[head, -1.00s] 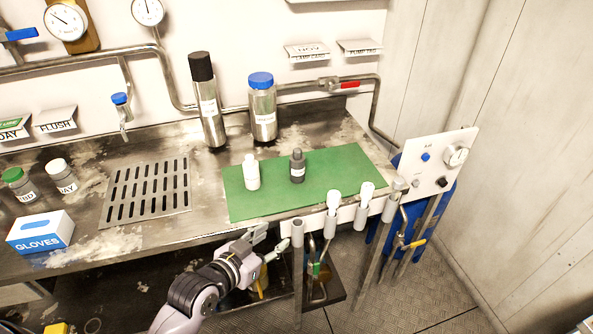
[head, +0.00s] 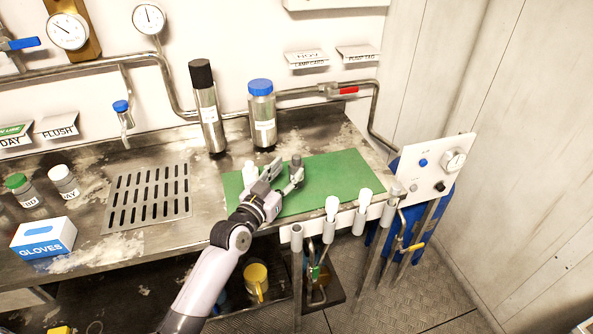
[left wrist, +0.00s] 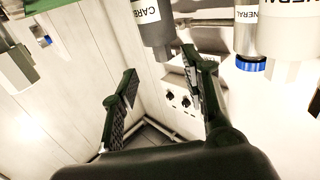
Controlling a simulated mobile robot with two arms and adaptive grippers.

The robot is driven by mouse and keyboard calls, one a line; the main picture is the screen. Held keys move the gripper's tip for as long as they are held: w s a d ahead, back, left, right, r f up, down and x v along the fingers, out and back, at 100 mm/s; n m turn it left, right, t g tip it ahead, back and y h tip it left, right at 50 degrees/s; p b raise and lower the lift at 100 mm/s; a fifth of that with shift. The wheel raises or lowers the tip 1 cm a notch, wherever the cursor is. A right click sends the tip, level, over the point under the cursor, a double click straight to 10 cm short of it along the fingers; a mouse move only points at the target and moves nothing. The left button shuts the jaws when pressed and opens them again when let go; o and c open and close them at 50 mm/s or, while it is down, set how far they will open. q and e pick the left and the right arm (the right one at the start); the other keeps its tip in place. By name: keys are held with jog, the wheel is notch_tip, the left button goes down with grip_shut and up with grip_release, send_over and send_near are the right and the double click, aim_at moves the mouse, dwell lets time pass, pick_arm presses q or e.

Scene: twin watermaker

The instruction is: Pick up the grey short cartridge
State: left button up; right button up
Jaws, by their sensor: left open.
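The grey short cartridge (head: 297,160) stands upright on the green mat (head: 345,180), its lower part hidden by my left gripper (head: 285,170). In the left wrist view the cartridge (left wrist: 154,28) is dark grey with a white label, upside down at the top of the picture. My left gripper (left wrist: 160,66) is open and empty. Its fingers point toward the cartridge, with one finger close in front of it in the head view. I cannot tell whether they touch. My right gripper is not in view.
A white short cartridge (head: 249,172) stands just left of my gripper, partly hidden. Behind the mat stand a tall steel cylinder with black cap (head: 208,110) and a blue-capped steel one (head: 262,115). White-topped holders (head: 332,205) line the front edge. The mat's right side is clear.

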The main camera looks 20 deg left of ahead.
aim_at(295, 158)
pick_arm(q)
jog(key=x, duration=0.3)
jog(key=p+x, duration=0.1)
jog(key=x, duration=0.1)
jog(key=shift+w+a+r, duration=0.2)
jog(key=shift+w+a, duration=0.05)
jog(key=shift+w+d+f, duration=0.1)
jog(key=shift+w+d, duration=0.05)
jog(key=shift+w, duration=0.4)
jog(key=shift+s, duration=0.1)
jog(key=shift+c, duration=0.3)
grip_shut()
